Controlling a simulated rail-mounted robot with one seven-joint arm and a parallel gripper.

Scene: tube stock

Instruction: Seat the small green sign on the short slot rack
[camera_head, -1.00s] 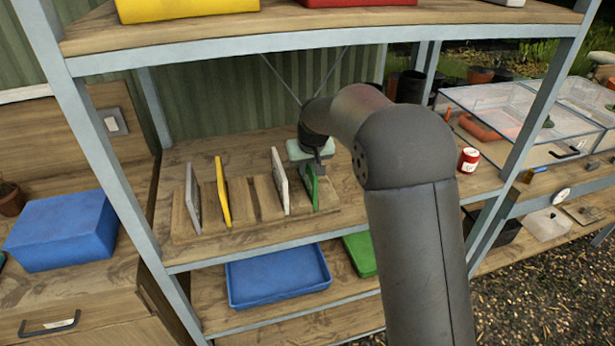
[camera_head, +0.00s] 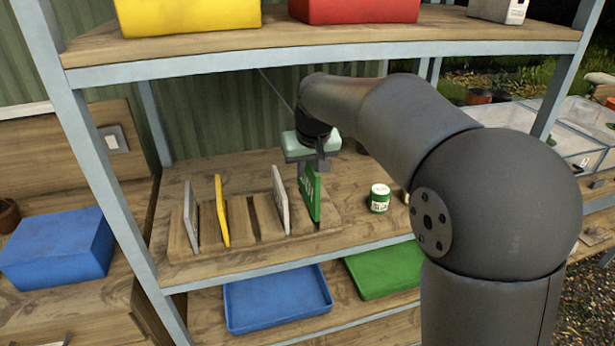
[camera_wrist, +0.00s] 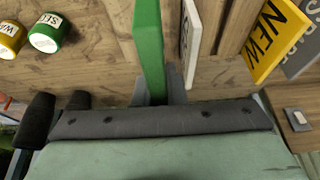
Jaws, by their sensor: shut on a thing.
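The small green sign (camera_head: 313,197) stands nearly upright at the right end of the wooden slot rack (camera_head: 240,238), right of a white sign (camera_head: 281,200). My gripper (camera_head: 311,170) is shut on the green sign's upper part from above. In the wrist view, the green sign (camera_wrist: 148,45) is seen edge-on between my gripper's fingers (camera_wrist: 160,88), with the white sign (camera_wrist: 189,30) close beside it and apart. The sign's lower edge is at the rack's top; I cannot tell whether it is inside a slot.
A yellow sign (camera_head: 222,212) and a grey sign (camera_head: 190,215) stand farther left in the rack. A green-and-white can (camera_head: 379,198) stands to the right. The upper shelf (camera_head: 330,50) is above my gripper. Blue (camera_head: 278,302) and green (camera_head: 385,272) trays lie below.

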